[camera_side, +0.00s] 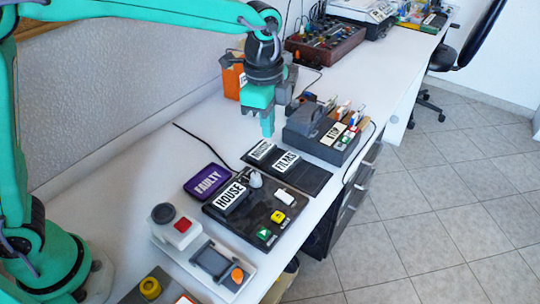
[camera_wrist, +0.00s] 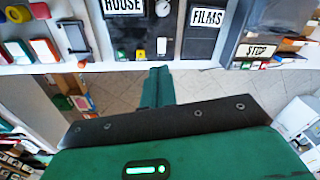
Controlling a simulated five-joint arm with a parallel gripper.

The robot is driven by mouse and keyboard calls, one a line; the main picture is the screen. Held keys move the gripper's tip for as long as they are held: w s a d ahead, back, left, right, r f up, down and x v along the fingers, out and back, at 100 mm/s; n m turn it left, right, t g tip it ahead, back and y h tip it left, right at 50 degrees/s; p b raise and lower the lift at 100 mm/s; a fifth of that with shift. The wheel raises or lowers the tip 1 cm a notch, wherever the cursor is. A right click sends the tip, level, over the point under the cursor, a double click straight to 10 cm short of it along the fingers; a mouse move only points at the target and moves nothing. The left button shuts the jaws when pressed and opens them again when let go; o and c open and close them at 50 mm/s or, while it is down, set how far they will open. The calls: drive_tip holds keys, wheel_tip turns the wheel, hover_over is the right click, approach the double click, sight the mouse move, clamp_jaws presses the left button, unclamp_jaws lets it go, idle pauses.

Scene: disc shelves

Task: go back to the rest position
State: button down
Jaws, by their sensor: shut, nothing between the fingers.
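My gripper (camera_side: 268,128) hangs above the white bench, with its green fingers together and nothing between them. In the wrist view the closed fingers (camera_wrist: 158,80) point toward the bench edge. Below it in the side view are a dark shelf base (camera_side: 318,177) with a FILMS label (camera_side: 286,161) and another label behind it that I cannot read surely. Nearer is a black panel (camera_side: 240,235) with a HOUSE label (camera_side: 230,198), a white knob and coloured buttons. A purple FAULTY tray (camera_side: 207,181) lies to its left.
A grey box with a STOP label (camera_side: 331,134) and coloured items stands right of my gripper, and an orange box (camera_side: 233,81) behind it. The wall is on the left; open floor (camera_side: 440,200) is on the right.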

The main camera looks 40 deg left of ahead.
drive_tip(key=s+a+r+n+t, duration=0.1)
drive_tip(key=s+a+r+n, duration=0.2)
drive_tip(key=s+a, duration=0.15)
drive_tip(key=s+a+r+n+t, duration=0.1)
drive_tip(key=s+a+r+n, duration=0.2)
drive_tip(key=a, duration=0.3)
drive_tip(key=s+a+f+n+t, duration=0.2)
drive_tip(key=s+a+n, duration=0.7)
drive_tip(key=s, duration=0.4)
drive_tip(key=shift+f+t, duration=0.25)
drive_tip(key=shift+t, duration=0.15)
drive_tip(key=shift+w+d+r, duration=0.1)
drive_tip(key=shift+w, duration=0.05)
